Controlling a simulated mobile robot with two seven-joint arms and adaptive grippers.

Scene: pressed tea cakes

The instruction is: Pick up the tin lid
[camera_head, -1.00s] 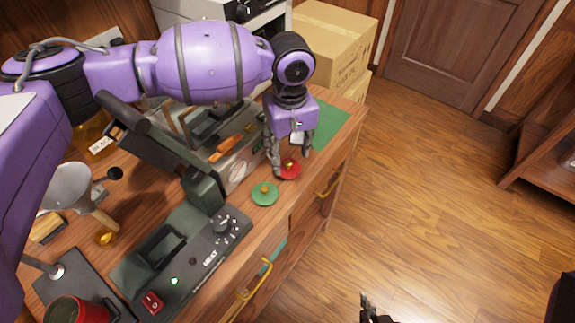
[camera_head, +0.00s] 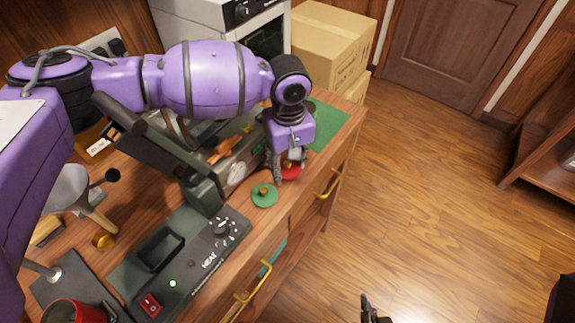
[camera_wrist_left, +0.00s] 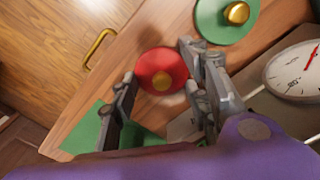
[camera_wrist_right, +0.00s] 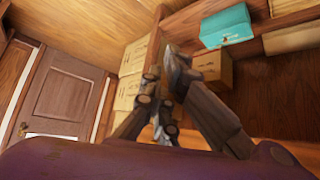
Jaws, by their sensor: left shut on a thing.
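A round red lid (camera_head: 290,173) with a gold knob lies at the counter's front edge, partly behind my left gripper (camera_head: 288,172) in the head view. In the left wrist view the red lid (camera_wrist_left: 150,64) shows between the two fingers of my left gripper (camera_wrist_left: 158,72). This gripper points down and is shut on the red lid. A green lid (camera_head: 264,195) with a gold knob lies beside it, apart from the gripper; it also shows in the left wrist view (camera_wrist_left: 213,18). My right gripper (camera_wrist_right: 163,66) looks shut and empty, away from the counter.
A dark green heat sealer (camera_head: 190,262) stands near the lids, and a dial scale (camera_wrist_left: 295,75) is close to the left gripper. A red tin (camera_head: 72,312) is at the front left. A green mat (camera_head: 328,128) lies beyond the gripper. Cardboard boxes (camera_head: 330,45) stand behind.

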